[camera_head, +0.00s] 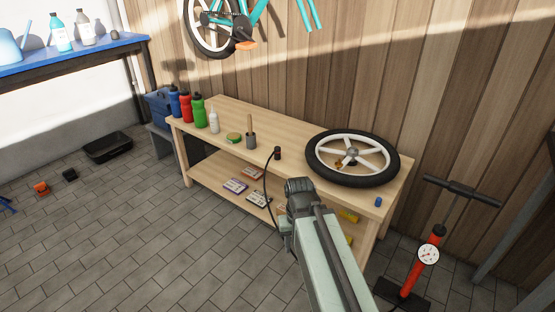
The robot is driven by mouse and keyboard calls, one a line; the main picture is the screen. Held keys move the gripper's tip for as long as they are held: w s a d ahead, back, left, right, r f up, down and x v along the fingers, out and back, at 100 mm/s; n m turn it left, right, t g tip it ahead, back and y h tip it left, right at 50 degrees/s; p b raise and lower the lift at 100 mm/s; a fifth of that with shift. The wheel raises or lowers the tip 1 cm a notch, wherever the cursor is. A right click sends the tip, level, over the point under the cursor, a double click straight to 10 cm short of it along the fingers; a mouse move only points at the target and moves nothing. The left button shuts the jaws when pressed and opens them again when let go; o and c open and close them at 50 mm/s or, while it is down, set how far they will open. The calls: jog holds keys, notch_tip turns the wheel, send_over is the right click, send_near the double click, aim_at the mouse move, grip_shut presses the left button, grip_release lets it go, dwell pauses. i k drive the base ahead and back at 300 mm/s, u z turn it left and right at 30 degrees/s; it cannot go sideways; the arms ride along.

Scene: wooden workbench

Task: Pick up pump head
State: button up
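A small dark piece that looks like the pump head (277,153) is at the front edge of the wooden workbench (290,140), left of the wheel. A thin black hose (265,182) runs from it down past the bench front and behind my arm. The red floor pump (425,262) with a white gauge and black handle stands on the floor at the right. My arm rises from the bottom, and its dark joint lies just below and right of the pump head. My gripper's fingers do not show, so its distance from the pump head cannot be told.
A spoked wheel with a black tire (352,158) lies on the bench's right part. Several bottles (199,111), a green tin (234,138) and a dark brush pot (250,140) stand left. Small boxes (236,185) lie on the lower shelf.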

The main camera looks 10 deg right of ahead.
aim_at(276, 148)
jog(key=k, duration=1.15)
jog(key=z, duration=0.1)
jog(key=i, duration=1.2)
jog(key=u, duration=0.45)
jog(key=i, duration=1.3)
jog(key=u, duration=1.05)
jog(key=k, duration=0.8)
jog(key=u, duration=0.15)
jog(key=i, duration=0.9)
jog(key=z, duration=0.1)
